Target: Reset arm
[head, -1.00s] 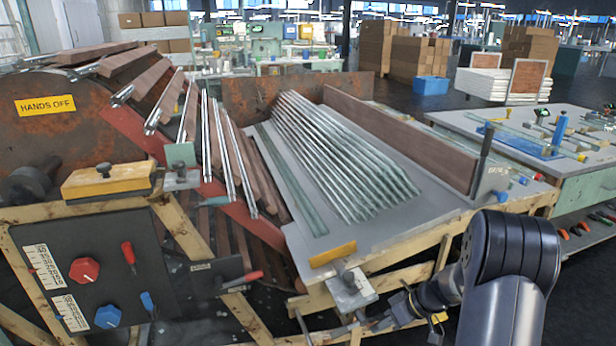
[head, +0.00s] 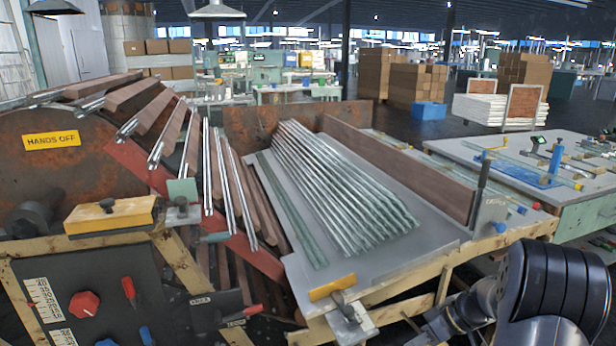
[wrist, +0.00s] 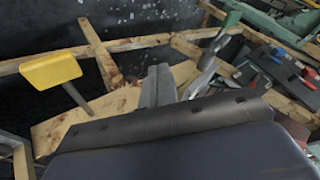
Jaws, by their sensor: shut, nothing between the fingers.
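My gripper (wrist: 158,88) shows in the wrist view with its two grey fingers together and nothing between them. It points over a wooden frame (wrist: 75,128), apart from the things around it as far as I can tell. In the head view my dark arm fills the lower right corner, beside the sorting table, and the fingers cannot be made out there. Many glass tubes (head: 340,190) lie side by side on the grey table (head: 425,248). More tubes (head: 207,165) rest on the sloped wooden bars at the left.
A yellow-topped handle (wrist: 50,68) is left of my gripper in the wrist view. A control panel (head: 110,275) with red and blue knobs stands at lower left. A wooden board (head: 400,168) edges the table. A workbench (head: 520,160) stands at the right.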

